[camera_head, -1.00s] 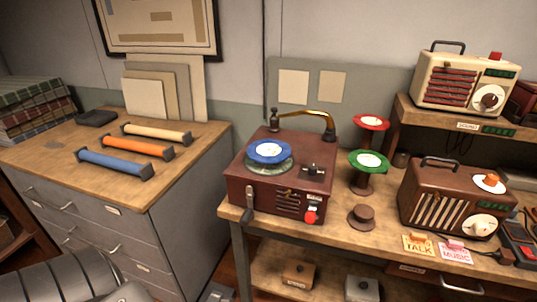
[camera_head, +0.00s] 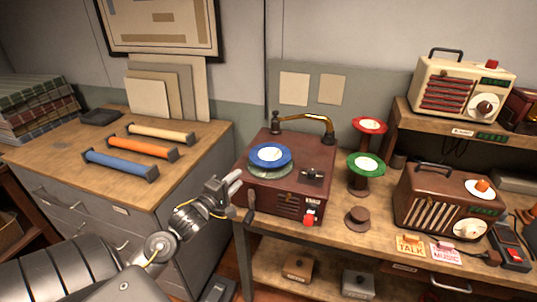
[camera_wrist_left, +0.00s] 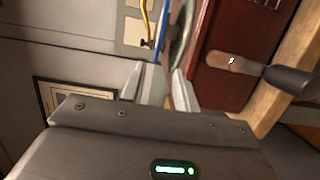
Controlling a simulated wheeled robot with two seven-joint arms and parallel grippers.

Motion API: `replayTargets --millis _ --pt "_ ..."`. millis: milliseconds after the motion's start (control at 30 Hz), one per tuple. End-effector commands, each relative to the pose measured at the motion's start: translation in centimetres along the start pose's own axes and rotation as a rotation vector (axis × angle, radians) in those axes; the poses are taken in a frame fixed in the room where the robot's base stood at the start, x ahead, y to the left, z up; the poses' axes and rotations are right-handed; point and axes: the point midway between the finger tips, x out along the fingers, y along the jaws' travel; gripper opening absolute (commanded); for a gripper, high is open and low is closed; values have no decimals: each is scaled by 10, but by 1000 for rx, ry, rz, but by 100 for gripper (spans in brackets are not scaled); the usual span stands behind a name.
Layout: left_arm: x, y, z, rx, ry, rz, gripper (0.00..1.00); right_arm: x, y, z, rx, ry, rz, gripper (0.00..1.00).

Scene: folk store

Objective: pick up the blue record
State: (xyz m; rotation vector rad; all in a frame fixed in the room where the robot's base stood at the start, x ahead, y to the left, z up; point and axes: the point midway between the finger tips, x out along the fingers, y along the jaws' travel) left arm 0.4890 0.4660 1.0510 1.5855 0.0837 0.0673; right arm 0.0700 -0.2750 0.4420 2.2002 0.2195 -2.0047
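The blue record (camera_head: 270,155) with a white centre lies flat at the turntable of the dark red record player (camera_head: 266,199). In the left wrist view the blue record (camera_wrist_left: 161,45) shows nearly edge-on as a thin blue line, beside the green turntable edge (camera_wrist_left: 181,38). My left gripper (camera_head: 238,180) is in front of and to the left of the player, short of the record. Its two fingers (camera_wrist_left: 156,72) are apart with nothing between them, and the record's edge shows beyond the gap. My right gripper is in neither view.
The player's crank (camera_head: 251,205) sits close to my left gripper; its handle (camera_wrist_left: 290,80) also shows in the wrist view. A brass tone arm (camera_head: 308,118) arches behind the record. Red (camera_head: 370,125) and green (camera_head: 366,164) records stand on spools to the right.

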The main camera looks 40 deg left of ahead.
Motion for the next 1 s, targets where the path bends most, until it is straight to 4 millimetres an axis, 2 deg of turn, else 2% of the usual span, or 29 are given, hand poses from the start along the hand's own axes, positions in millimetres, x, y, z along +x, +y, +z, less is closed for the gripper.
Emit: replayTargets --millis 167,500,767,1000 --pt "4 4 -1 -20 -4 13 31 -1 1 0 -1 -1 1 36" --pt "50 5 -1 -19 -2 11 31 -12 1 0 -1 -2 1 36" --pt "59 4 -1 -17 -3 10 31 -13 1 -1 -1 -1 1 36" --pt "92 7 0 -17 -2 11 31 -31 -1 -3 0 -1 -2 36"
